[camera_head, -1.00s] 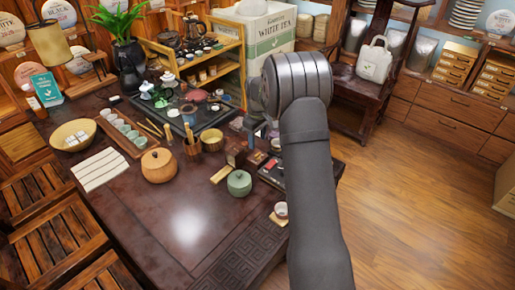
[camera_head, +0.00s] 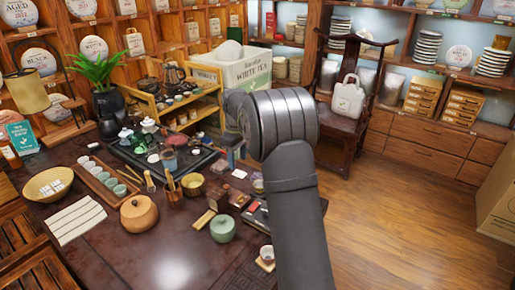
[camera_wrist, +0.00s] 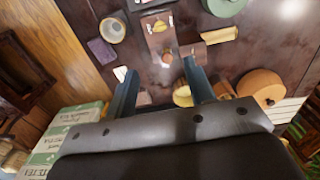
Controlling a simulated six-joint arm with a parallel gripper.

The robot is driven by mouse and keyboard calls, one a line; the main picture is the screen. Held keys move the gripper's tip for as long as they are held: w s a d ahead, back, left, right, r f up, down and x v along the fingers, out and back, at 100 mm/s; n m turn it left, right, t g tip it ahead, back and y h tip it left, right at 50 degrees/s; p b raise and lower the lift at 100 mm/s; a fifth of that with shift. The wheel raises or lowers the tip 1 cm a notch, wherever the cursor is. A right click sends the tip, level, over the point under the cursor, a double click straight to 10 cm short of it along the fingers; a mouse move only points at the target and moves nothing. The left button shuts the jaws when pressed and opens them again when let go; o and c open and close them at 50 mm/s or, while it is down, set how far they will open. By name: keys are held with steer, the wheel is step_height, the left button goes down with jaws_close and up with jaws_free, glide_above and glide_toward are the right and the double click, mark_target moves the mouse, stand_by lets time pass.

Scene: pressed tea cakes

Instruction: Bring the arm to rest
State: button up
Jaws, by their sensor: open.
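My gripper (camera_wrist: 160,88) shows in the wrist view with its two blue-grey fingers spread apart and nothing held between them. It hangs above the dark tea table (camera_wrist: 130,60). Beyond the fingertips stands a small wooden box (camera_wrist: 158,30) with a picture on its face. In the head view my grey arm reaches up over the right side of the table (camera_head: 150,255). The fingers are mostly hidden there behind my wrist.
A wooden shelf (camera_head: 178,108) stands behind. A chair with a white bag (camera_head: 348,97) and open floor (camera_head: 395,220) lie right.

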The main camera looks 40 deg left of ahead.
mark_target(240, 196)
step_height(240, 196, down, 17)
steer(key=shift+f, duration=0.2)
stand_by(0.4)
steer(key=shift+f, duration=0.15)
steer(key=shift+r+m, duration=0.2)
steer(key=shift+m, duration=0.6)
steer(key=m, duration=1.1)
steer(key=shift+m, duration=2.2)
steer(key=shift+n, duration=0.3)
